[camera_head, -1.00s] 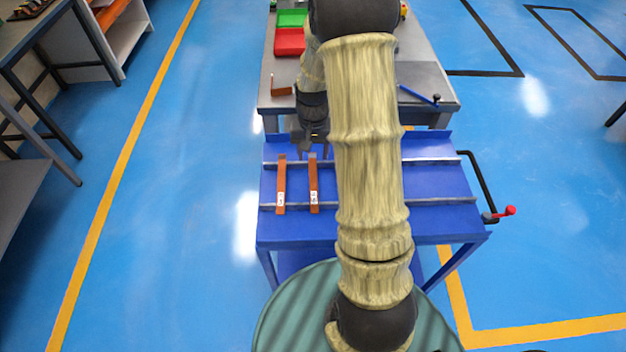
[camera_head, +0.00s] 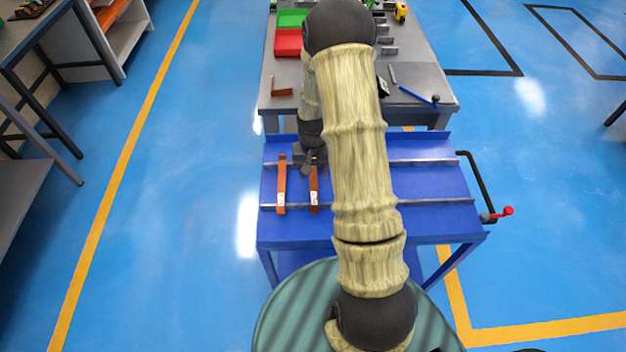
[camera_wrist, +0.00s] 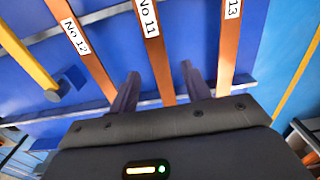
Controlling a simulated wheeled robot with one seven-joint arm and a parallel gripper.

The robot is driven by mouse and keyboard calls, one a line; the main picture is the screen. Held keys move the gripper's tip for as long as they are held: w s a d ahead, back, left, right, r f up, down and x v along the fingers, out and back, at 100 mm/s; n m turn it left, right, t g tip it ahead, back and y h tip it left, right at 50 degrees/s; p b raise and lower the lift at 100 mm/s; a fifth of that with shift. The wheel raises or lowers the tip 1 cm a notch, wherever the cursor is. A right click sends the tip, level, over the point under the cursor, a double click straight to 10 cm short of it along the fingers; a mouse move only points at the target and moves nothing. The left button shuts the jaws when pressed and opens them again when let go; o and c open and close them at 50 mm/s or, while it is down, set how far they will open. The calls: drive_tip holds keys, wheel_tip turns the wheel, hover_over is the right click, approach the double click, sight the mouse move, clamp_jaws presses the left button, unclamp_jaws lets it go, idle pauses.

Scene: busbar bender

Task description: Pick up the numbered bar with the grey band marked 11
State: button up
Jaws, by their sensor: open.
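The bar labelled No 11 (camera_wrist: 159,66) is a copper-coloured strip with a white label; I cannot make out a grey band on it. In the head view it is the bar (camera_head: 314,186) right of the other visible one, lying across the rails of the blue table. My gripper (camera_wrist: 158,74) is open, its two fingers on either side of this bar near its far end, with no visible grip on it. In the head view my gripper (camera_head: 312,168) hangs over that end and hides it.
Bars No 12 (camera_wrist: 84,50) and No 13 (camera_wrist: 229,45) flank No 11. No 13 is the left bar (camera_head: 281,185) in the head view; my arm hides No 12. The blue table (camera_head: 440,180) has a red-handled crank (camera_head: 505,212). A grey workbench (camera_head: 350,95) stands behind.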

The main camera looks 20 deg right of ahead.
sight(313, 182)
drive_tip(key=shift+f, duration=1.15)
clamp_jaws()
